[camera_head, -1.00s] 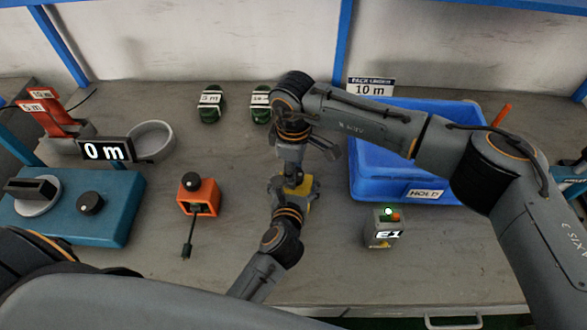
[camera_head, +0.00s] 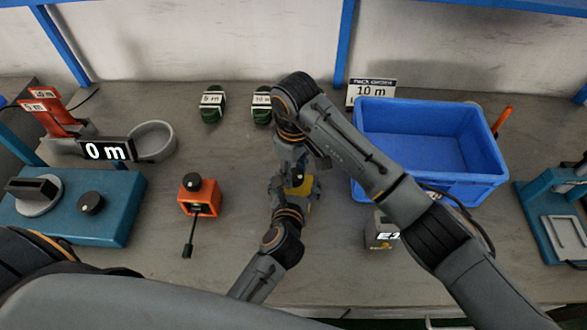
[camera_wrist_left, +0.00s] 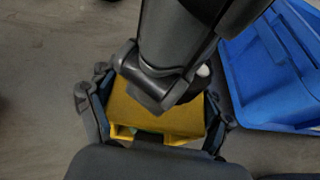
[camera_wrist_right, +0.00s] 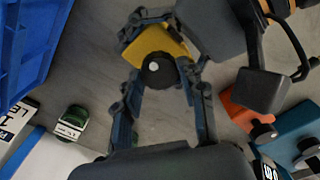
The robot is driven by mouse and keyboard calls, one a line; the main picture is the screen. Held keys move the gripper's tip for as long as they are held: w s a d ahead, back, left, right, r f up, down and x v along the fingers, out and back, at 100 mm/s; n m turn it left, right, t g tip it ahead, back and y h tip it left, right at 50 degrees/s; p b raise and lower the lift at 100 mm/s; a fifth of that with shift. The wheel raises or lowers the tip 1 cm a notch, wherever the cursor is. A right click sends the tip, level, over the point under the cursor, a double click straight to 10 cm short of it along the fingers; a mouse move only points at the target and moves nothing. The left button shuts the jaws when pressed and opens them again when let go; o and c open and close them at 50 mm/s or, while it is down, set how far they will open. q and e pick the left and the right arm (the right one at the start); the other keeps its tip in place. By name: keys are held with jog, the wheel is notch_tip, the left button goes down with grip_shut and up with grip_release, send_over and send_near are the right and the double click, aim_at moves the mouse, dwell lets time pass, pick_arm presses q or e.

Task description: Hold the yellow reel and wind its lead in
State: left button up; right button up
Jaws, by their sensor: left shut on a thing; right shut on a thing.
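The yellow reel (camera_head: 303,188) is on the bench, mostly hidden in the head view by my arms. In the left wrist view its yellow body (camera_wrist_left: 160,115) sits between the fingers of my left gripper (camera_wrist_left: 155,125), which is shut on it from the near side. In the right wrist view the reel (camera_wrist_right: 150,42) carries a dark round knob (camera_wrist_right: 160,70) with a pale dot. My right gripper (camera_wrist_right: 160,75) comes from above and is shut on that knob. The reel's lead is not visible.
An orange reel (camera_head: 200,197) with a black knob and loose lead stands left. Green coils (camera_head: 212,104) lie behind. A teal machine (camera_head: 70,205) is far left.

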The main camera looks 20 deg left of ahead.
jog(key=shift+s+f, duration=0.2)
jog(key=shift+s, duration=0.1)
dwell(0.4)
jog(key=o, duration=1.2)
jog(key=shift+c, duration=0.2)
jog(key=shift+w+d, duration=0.1)
jog(key=shift+w, duration=0.05)
jog(key=shift+r, duration=0.1)
